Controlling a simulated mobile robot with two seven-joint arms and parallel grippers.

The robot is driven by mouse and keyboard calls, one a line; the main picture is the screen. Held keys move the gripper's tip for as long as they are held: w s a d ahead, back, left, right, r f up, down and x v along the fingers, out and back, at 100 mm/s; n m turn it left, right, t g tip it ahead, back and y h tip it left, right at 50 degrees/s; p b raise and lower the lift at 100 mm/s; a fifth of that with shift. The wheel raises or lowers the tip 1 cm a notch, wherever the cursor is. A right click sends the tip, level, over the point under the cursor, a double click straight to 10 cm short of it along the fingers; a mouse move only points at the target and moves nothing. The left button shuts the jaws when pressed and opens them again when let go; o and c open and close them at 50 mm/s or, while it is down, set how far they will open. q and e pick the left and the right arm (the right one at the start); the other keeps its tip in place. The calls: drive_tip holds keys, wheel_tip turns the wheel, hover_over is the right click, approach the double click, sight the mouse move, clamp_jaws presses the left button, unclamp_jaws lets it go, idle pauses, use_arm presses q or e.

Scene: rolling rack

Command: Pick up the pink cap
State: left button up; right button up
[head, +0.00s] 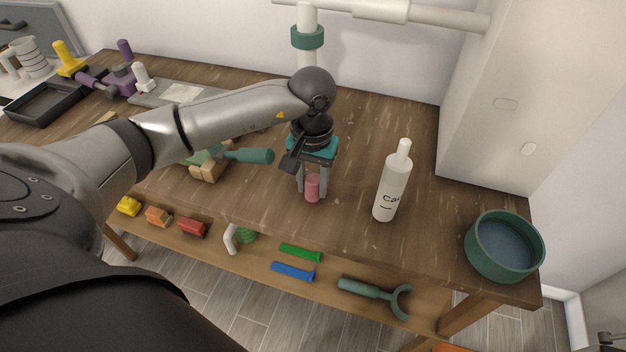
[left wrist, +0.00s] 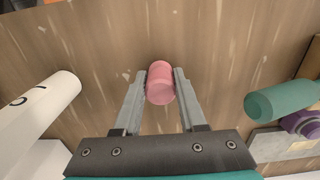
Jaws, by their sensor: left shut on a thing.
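The pink cap (head: 312,188) is a small pink cylinder at the wooden table top, near its front edge. My left gripper (head: 312,192) points down over it, with one finger on each side. In the left wrist view the pink cap (left wrist: 160,84) sits between the fingertips of my left gripper (left wrist: 160,86), which are shut on it. Whether the cap touches the table or is slightly raised I cannot tell. My right gripper is not in view.
A white bottle (head: 392,185) stands right of the gripper. A green bowl (head: 504,246) is at the right corner. A green-handled tool (head: 248,156) lies to the left. Several small toys lie on the lower shelf (head: 340,270). A white pipe rises behind.

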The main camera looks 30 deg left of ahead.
sight(313, 181)
use_arm(q)
clamp_jaws()
drive_tip(key=shift+r, duration=0.1)
wheel_tip(313, 181, up, 20)
drive_tip(key=p, duration=0.2)
idle(0.4)
